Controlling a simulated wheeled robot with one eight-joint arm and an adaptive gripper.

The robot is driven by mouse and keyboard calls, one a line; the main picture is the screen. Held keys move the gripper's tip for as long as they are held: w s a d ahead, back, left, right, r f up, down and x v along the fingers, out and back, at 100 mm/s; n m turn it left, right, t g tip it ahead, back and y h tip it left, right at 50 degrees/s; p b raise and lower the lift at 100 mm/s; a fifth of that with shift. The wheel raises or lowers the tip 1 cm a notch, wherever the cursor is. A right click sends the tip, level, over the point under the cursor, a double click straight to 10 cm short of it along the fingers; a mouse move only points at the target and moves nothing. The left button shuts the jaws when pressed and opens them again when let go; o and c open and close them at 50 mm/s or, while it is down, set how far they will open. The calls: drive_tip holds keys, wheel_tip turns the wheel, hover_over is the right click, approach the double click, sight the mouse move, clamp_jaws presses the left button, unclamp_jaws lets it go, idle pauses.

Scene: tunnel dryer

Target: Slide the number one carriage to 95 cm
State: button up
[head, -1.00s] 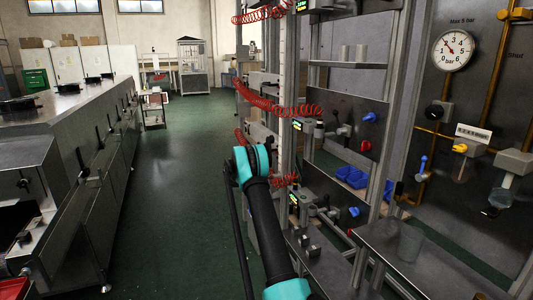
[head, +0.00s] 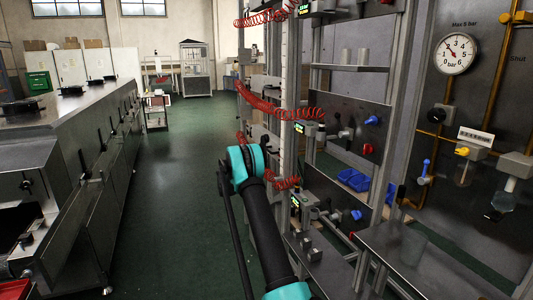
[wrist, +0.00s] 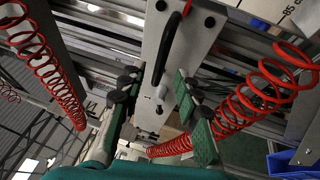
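In the wrist view a pale carriage plate (wrist: 176,60) with a black curved handle (wrist: 172,48) lies ahead of my gripper (wrist: 158,112). The two green-padded fingers are spread wide on either side of the plate's lower part, with a gap between them and nothing gripped. In the head view my arm hides the gripper. A tall rail with a pale scale strip (head: 291,70) carries several carriages with red coiled hoses (head: 265,103). No carriage number is readable, so I cannot tell which is number one. Part of a scale (wrist: 300,12) shows at the wrist view's top right.
Red coils (wrist: 262,95) hang close to the right finger in the wrist view. A panel with a pressure gauge (head: 457,53), valves and blue bins (head: 353,179) stands right. A long steel machine (head: 75,150) stands left. The green floor (head: 180,200) between is clear.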

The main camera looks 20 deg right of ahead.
drive_tip(key=v, duration=0.6)
drive_tip(key=shift+a, duration=0.3)
drive_tip(key=shift+s, duration=0.1)
drive_tip(key=s+a+m+g+y, duration=0.25)
drive_tip(key=s+y, duration=0.65)
drive_tip(key=s, duration=1.8)
drive_tip(key=s+a+f+m+y, duration=0.1)
drive_tip(key=s+a+f+y, duration=0.2)
drive_tip(key=s, duration=0.8)
drive_tip(key=s+a+f+m+g+y, duration=0.1)
drive_tip(key=s+a+f+y, duration=0.2)
drive_tip(key=s+a, duration=0.4)
drive_tip(key=s+a+f+m+y, duration=0.1)
drive_tip(key=s+a+f+y, duration=0.2)
drive_tip(key=s, duration=1.2)
wheel_tip(320, 180, down, 2)
drive_tip(key=a, duration=0.2)
drive_tip(key=shift+s+a+g, duration=0.35)
